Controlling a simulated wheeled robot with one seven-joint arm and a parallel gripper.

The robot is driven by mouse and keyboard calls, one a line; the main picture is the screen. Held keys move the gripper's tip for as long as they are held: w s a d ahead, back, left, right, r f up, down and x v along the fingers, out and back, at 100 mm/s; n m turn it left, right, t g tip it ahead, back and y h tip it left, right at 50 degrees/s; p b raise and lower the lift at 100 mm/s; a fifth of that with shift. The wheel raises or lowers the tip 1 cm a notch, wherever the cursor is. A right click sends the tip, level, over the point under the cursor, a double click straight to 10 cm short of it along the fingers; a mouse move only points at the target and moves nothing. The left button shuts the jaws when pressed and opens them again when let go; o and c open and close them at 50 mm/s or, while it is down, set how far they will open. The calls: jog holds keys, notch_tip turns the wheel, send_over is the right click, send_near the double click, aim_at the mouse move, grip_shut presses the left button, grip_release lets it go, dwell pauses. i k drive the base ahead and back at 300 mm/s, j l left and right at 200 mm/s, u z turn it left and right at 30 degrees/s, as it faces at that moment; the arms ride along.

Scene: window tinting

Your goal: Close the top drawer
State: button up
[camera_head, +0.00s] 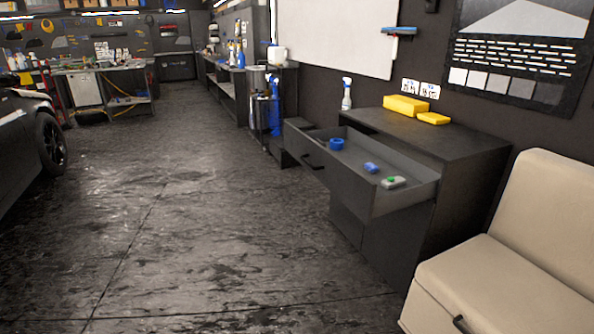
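The top drawer (407,201) of a dark cabinet (455,212) is pulled well out to the left, with its inside showing. A dark handle (313,161) is on its front panel. In the drawer lie a blue ring-shaped roll (336,144), a small blue item (371,167) and a light item with a green spot (393,182). The cabinet front below the drawer looks closed. My gripper is not in view.
Yellow blocks (405,105) and a spray bottle (346,94) stand on the cabinet top. A beige seat (510,280) is close at the right front. A car (30,150) is at the left. The floor (190,220) between is clear.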

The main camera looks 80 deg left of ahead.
aim_at(361, 191)
jog(key=u, duration=2.9)
